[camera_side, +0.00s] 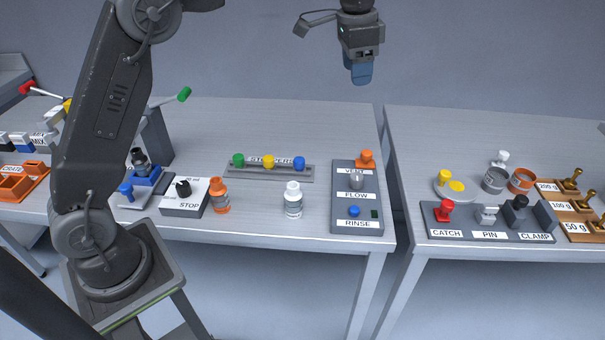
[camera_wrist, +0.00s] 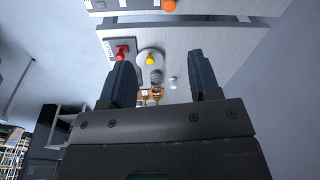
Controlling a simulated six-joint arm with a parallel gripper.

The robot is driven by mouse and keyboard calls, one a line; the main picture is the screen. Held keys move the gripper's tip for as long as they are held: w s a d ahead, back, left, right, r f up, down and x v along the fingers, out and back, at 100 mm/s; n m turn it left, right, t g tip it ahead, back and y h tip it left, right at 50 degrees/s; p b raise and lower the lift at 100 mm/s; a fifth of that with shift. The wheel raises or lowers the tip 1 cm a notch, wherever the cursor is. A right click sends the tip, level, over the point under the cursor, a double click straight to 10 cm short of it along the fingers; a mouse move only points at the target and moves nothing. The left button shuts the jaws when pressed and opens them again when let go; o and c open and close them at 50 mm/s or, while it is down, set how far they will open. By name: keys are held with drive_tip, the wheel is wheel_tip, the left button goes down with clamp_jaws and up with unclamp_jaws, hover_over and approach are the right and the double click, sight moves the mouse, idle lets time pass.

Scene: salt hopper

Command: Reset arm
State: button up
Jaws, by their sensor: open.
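My gripper (camera_side: 361,72) hangs high above the back of the tables, above the gap between them, touching nothing. Its blue fingers point down in the side view. In the wrist view my gripper (camera_wrist: 160,85) shows two dark blue fingers spread well apart with nothing between them. Beyond the fingers, far off, are the red knob (camera_wrist: 122,52) and the yellow knob (camera_wrist: 150,59) of the right table.
The left table bears a stopper rack (camera_side: 268,172), an orange bottle (camera_side: 220,196), a white bottle (camera_side: 293,200) and a VENT/FLOW/RINSE panel (camera_side: 343,210). The right table bears a CATCH/PIN/CLAMP panel (camera_side: 467,235), cups and labelled weights. The air around my gripper is clear.

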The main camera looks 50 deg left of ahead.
drive_tip(key=s+r+n+t, duration=0.15)
drive_tip(key=s+r, duration=0.25)
drive_tip(key=s, duration=0.6)
drive_tip(key=s+f+n+t, duration=0.1)
drive_tip(key=s+f, duration=0.3)
drive_tip(key=s, duration=0.7)
drive_tip(key=s+a+f+n+t, duration=0.1)
drive_tip(key=s+f+n, duration=0.3)
drive_tip(key=s, duration=0.7)
drive_tip(key=shift+a, duration=0.25)
drive_tip(key=shift+f+t, duration=0.1)
drive_tip(key=shift+t, duration=0.15)
